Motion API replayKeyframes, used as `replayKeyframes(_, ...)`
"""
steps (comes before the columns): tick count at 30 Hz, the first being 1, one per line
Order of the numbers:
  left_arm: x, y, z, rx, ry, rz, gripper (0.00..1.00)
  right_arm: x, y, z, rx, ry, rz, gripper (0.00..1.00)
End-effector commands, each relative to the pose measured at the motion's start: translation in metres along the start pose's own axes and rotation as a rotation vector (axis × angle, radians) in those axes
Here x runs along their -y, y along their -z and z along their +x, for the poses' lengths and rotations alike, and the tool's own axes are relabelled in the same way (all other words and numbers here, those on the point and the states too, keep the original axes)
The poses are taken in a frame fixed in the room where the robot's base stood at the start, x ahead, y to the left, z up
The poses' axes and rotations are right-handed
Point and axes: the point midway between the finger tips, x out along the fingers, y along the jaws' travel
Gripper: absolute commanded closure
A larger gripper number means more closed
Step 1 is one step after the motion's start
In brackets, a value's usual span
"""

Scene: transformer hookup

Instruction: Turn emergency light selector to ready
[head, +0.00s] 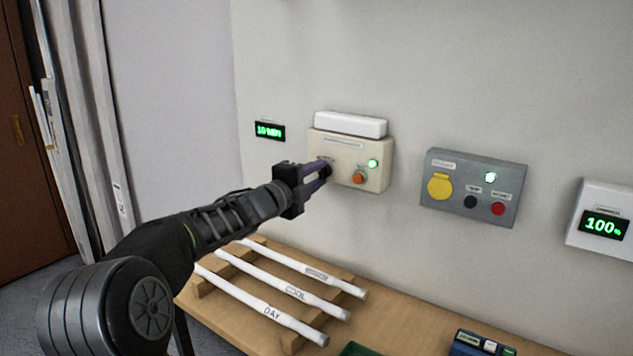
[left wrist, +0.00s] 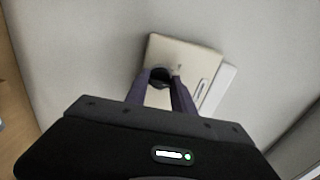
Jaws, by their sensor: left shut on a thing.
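The emergency light unit is a cream box (head: 349,148) on the wall with a white lamp bar (head: 350,124) on top. It has a lit green lamp (head: 372,163) and an orange button (head: 358,177) on its right side. My left gripper (head: 325,172) is at the box's left side, its purple fingers shut on a dark selector knob (left wrist: 160,77). The fingers hide most of the knob, and I cannot read its position. The box also shows in the left wrist view (left wrist: 184,56). My right gripper is not in view.
A grey panel (head: 473,186) with a yellow cover and buttons is on the wall to the right. A display (head: 269,131) is at the left. Below, a wooden table (head: 400,335) holds a rack of white tubes (head: 284,286).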

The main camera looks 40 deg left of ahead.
Motion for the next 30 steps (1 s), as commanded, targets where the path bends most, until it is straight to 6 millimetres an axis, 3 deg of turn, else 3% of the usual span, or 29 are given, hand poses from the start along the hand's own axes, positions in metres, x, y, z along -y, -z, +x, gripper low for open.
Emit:
replayKeyframes(12, -0.0013, 0.0001, 0.0001, 0.0, -0.003, 0.01, 1.0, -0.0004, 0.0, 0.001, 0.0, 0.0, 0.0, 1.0)
replayKeyframes(13, -0.0013, 0.0001, 0.0001, 0.0, -0.003, 0.01, 0.69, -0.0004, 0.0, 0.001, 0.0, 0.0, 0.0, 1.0)
replayKeyframes(15, -0.0011, 0.0001, 0.0001, 0.0, -0.002, 0.01, 0.63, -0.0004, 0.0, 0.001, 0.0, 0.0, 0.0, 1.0)
replayKeyframes(21, -0.0007, 0.0001, 0.0001, 0.0, -0.001, 0.01, 0.49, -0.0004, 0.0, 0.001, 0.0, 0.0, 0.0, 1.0)
replayKeyframes(30, -0.0003, -0.0002, -0.0029, 0.0, 0.0, 0.01, 0.49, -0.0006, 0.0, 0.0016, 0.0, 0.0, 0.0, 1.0)
